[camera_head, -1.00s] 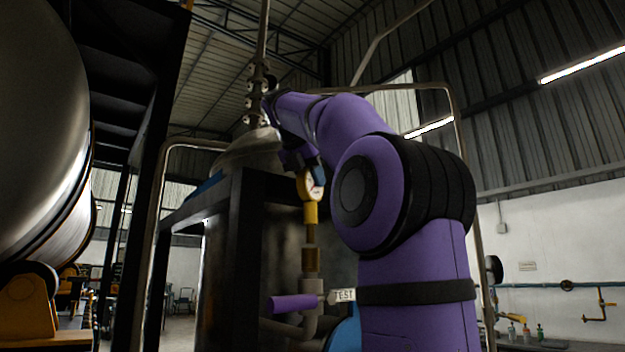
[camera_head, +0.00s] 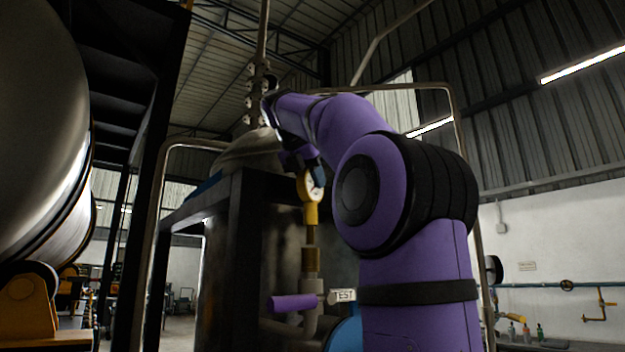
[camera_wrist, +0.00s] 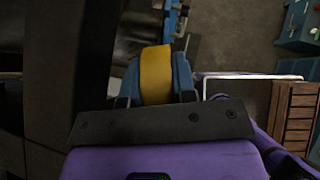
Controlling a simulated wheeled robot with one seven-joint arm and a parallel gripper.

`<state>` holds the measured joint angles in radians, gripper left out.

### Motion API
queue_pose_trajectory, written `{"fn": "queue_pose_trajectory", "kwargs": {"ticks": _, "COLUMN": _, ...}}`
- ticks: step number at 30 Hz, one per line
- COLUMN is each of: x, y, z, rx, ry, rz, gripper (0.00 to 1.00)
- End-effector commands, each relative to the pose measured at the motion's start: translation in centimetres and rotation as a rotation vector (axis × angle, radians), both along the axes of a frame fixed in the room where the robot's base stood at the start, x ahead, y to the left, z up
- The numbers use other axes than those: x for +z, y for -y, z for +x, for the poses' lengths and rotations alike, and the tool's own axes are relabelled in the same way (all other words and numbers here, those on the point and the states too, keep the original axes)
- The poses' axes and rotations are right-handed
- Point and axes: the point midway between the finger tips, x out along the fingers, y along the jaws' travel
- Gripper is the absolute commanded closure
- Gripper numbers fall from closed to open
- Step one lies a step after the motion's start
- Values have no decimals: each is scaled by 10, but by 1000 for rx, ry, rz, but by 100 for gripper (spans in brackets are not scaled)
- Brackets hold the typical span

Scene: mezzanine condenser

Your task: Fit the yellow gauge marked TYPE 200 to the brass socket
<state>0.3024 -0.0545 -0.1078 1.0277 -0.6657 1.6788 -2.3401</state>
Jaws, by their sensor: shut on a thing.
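The yellow gauge (camera_head: 309,190) is upright, its white dial facing right of the camera and its stem pointing down. My gripper (camera_head: 315,174) is shut on the gauge from above; in the wrist view the blue fingers (camera_wrist: 155,82) sit on both sides of its yellow body (camera_wrist: 156,72). The brass socket (camera_head: 311,260) stands upright on a grey pipe, directly below the stem. The stem's lower end is close to the socket's top; I cannot tell whether they touch. The gauge's marking is too small to read.
A dark frame post (camera_head: 240,250) stands close on the left, with a metal vessel behind. My arm fills the space to the right.

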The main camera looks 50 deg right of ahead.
Motion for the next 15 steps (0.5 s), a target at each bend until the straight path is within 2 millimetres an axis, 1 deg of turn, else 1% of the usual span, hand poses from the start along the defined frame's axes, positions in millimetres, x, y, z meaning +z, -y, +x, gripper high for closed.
{"fn": "queue_pose_trajectory", "kwargs": {"ticks": 15, "x": -10, "y": 0, "z": 0, "rx": 0, "ry": 2, "rz": -1, "gripper": 100}}
